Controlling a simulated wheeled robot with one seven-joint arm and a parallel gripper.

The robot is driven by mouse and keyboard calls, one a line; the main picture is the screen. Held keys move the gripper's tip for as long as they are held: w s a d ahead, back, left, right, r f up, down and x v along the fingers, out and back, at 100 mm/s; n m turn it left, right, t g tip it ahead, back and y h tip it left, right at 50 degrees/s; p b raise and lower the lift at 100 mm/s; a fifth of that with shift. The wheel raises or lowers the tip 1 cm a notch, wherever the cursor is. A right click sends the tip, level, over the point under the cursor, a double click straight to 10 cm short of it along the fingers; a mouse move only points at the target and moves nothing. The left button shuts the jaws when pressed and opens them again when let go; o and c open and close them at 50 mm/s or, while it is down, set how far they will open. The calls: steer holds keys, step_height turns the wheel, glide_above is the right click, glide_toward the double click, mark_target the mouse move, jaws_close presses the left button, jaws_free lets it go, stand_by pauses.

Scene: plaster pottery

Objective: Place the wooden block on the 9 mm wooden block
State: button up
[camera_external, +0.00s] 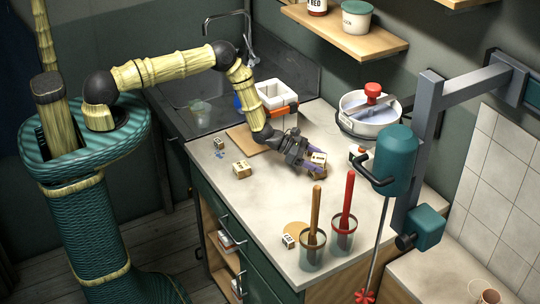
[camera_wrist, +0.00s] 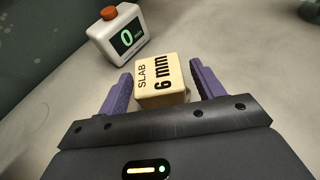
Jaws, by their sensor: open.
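A pale wooden block (camera_wrist: 162,82) marked "SLAB 6 mm" sits between the two purple fingers of my gripper (camera_wrist: 160,88) in the wrist view. The jaws are open around it. In the external view my gripper (camera_external: 305,160) is low over the counter, with a marked wooden block (camera_external: 319,157) at its fingertips. Something brown shows just under that block; I cannot tell whether it is another block. Other small marked blocks stand on the counter: one at the left (camera_external: 242,169), one farther back (camera_external: 219,143) and one near the front (camera_external: 288,241). Their markings are too small to read.
A white device with an orange button (camera_wrist: 115,35) stands beyond the block in the wrist view. A white bucket (camera_external: 370,117) is behind my gripper. Jars with wooden (camera_external: 313,246) and red (camera_external: 343,232) handles stand at the front. A teal mixer (camera_external: 390,160) overhangs the right side.

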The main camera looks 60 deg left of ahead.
steer(key=shift+r, duration=0.1)
steer(key=shift+a, duration=0.1)
steer(key=b+v, duration=0.3)
steer(key=v, duration=0.9)
steer(key=shift+r, duration=0.15)
